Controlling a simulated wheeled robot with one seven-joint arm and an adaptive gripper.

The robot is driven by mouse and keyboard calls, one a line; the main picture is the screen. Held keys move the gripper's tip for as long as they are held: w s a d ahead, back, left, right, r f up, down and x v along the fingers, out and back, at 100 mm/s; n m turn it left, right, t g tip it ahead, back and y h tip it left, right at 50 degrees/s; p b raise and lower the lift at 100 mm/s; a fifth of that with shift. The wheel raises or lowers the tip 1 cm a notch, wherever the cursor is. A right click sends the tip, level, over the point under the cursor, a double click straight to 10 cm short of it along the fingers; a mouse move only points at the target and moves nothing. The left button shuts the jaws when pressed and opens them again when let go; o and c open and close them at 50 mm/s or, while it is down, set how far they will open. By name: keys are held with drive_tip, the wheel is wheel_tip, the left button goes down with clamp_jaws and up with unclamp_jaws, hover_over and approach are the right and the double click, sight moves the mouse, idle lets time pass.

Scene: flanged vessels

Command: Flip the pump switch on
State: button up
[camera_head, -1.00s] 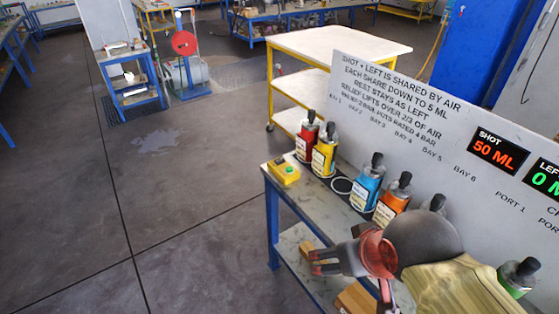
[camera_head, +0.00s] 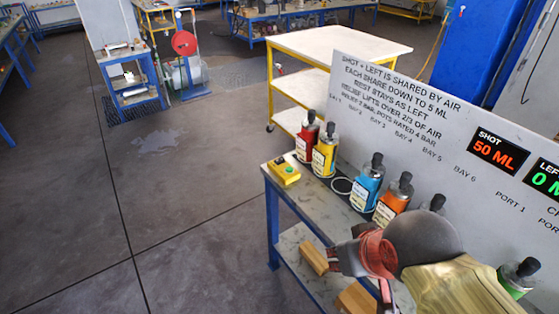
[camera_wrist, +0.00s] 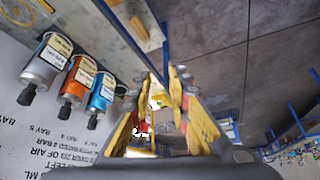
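The pump switch appears to be the yellow box (camera_head: 284,172) with a green button and a red part, at the near left corner of the bench top. Its switch position is too small to tell. My gripper (camera_head: 338,256) is in front of the bench, to the right of and nearer than the box, and not touching it. In the wrist view my gripper (camera_wrist: 163,84) has its two yellow-and-black fingers apart, with nothing held. A small yellow and green patch (camera_wrist: 158,102), seemingly the box, shows between the fingers.
Behind the box stand red (camera_head: 306,136), yellow (camera_head: 324,151), blue (camera_head: 367,183) and orange (camera_head: 392,200) bottles before a lettered board (camera_head: 400,110). Wooden blocks (camera_head: 313,258) lie on the lower shelf. The floor left of the bench is clear.

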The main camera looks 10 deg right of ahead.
clamp_jaws()
idle(1.2)
